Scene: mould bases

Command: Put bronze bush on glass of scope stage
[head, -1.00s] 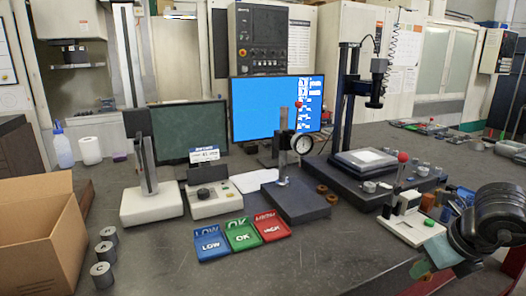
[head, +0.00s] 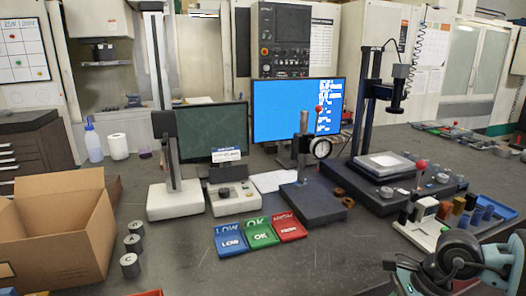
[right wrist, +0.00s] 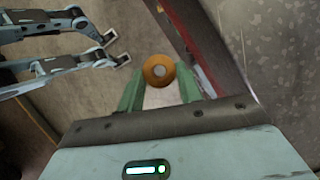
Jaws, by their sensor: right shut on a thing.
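The bronze bush (right wrist: 159,70) is a ringed, orange-brown piece with a pale centre in the right wrist view. My right gripper (right wrist: 158,84) is shut on it, with a green finger on either side. The scope stage (head: 376,184) is a dark block at the right of the bench in the head view, with a pale square glass (head: 384,161) on top and nothing on the glass. My left gripper (right wrist: 116,49) shows at the left of the right wrist view, its two fingers apart and empty.
Two brown rings (head: 343,198) lie beside the dial gauge stand (head: 313,203). A small white fixture (head: 424,227) with a red knob stands before the stage, near a blue tray (head: 490,210). Red, green and blue bins (head: 261,233) lie front centre. A cardboard box (head: 60,235) is at left.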

